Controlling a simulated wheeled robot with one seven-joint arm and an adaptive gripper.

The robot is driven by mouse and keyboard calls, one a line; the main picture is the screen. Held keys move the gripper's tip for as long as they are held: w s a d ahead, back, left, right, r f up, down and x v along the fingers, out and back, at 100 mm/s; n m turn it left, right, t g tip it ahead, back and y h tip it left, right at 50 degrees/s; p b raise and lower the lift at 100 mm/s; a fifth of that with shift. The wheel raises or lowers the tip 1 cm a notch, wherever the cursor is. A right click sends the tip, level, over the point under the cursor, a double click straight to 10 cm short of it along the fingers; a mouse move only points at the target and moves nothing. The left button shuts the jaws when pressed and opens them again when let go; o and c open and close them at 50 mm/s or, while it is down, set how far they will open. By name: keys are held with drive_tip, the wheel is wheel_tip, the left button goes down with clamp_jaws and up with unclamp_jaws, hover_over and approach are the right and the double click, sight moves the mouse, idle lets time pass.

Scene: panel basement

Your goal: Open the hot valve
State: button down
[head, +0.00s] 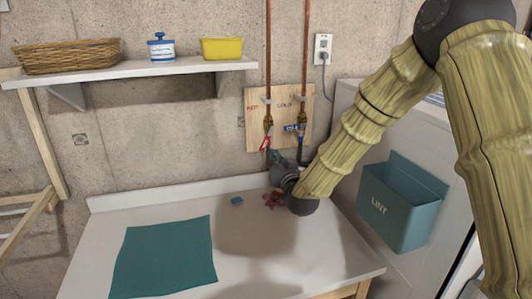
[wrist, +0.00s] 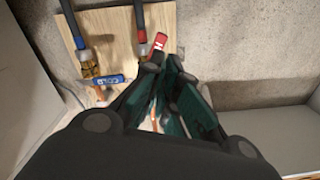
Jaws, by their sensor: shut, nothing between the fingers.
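The hot valve's red handle (head: 265,144) is on the left copper pipe, on a wooden board under a "HOT" label. It points downward, along the pipe more than across it. In the wrist view the red handle (wrist: 158,44) is just beyond my fingertips; whether they touch it I cannot tell. The cold valve's blue handle (head: 293,128) lies across the right pipe and also shows in the wrist view (wrist: 108,80). My gripper (head: 275,157) is just below and right of the red handle. Its fingers (wrist: 163,68) are shut with nothing between them.
The wooden board (head: 254,121) is on the concrete wall. Below is a white table (head: 255,268) with a teal cloth (head: 165,257), a blue block (head: 236,201) and a dark red item (head: 273,200). A teal lint bin (head: 392,210) hangs at right. A shelf (head: 140,70) is upper left.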

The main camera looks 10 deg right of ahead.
sight(267, 139)
drive_tip(key=w+a+r+n+y+p, duration=0.3)
drive_tip(key=w+a+n+y+p, duration=0.35)
drive_tip(key=n, duration=1.35)
drive_tip(key=shift+w+d+f+h+p, duration=0.55)
drive_tip(key=shift+w+d+f+p, duration=0.4)
drive_tip(key=shift+w+d, duration=0.1)
drive_tip(key=shift+d, duration=0.1)
drive_tip(key=shift+f+n, duration=0.1)
drive_tip(key=shift+n, duration=0.2)
